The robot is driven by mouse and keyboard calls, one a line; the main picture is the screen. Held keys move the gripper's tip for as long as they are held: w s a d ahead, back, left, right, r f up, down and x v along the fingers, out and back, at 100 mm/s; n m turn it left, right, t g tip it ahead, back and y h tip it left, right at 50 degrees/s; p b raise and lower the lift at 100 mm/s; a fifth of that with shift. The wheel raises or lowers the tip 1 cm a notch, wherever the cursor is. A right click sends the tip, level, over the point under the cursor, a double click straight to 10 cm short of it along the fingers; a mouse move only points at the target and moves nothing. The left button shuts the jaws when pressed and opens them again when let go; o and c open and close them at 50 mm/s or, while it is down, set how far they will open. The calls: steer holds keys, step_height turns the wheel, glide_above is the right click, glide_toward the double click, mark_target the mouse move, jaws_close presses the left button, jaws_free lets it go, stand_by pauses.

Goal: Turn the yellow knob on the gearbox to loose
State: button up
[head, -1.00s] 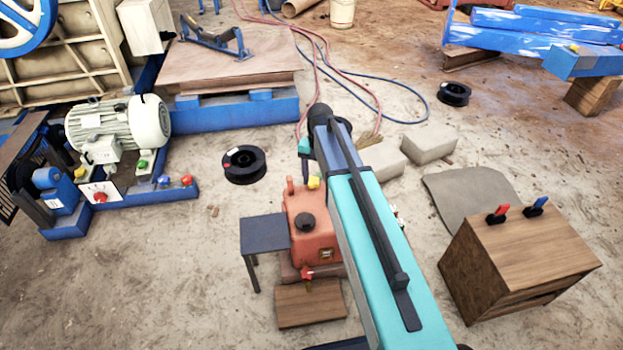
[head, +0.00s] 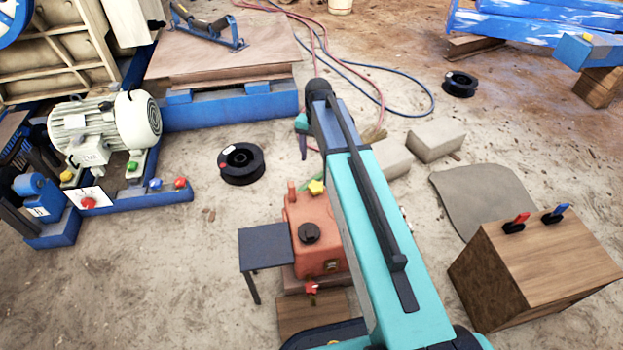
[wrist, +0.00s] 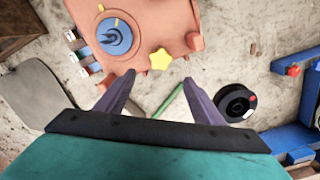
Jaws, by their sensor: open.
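The gearbox (head: 316,245) is an orange-red box in the lower middle of the head view, partly hidden by my arm. Its yellow knob (head: 317,187) sits at its far upper edge. In the wrist view the star-shaped yellow knob (wrist: 160,59) stands at the edge of the gearbox (wrist: 150,22). My gripper (wrist: 151,82) is open and empty, its two purple fingers pointing toward the knob. The knob lies just beyond and between the fingertips, not between the fingers themselves. In the head view my gripper is mostly hidden; one finger (head: 303,147) shows beyond the gearbox.
A blue round dial (wrist: 114,36) sits on the gearbox. A black spool (head: 241,163) lies on the ground left of my arm. A small dark table (head: 265,245) stands against the gearbox's left. A wooden box with clamps (head: 540,265) stands at the right. Blue motor framing is farther left.

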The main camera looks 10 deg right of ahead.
mark_target(316, 186)
steer(key=shift+w+d, duration=0.1)
stand_by(0.3)
step_height(316, 186, down, 14)
steer(key=b, duration=0.3)
steer(key=shift+r, duration=0.1)
stand_by(0.4)
steer(key=c, duration=1)
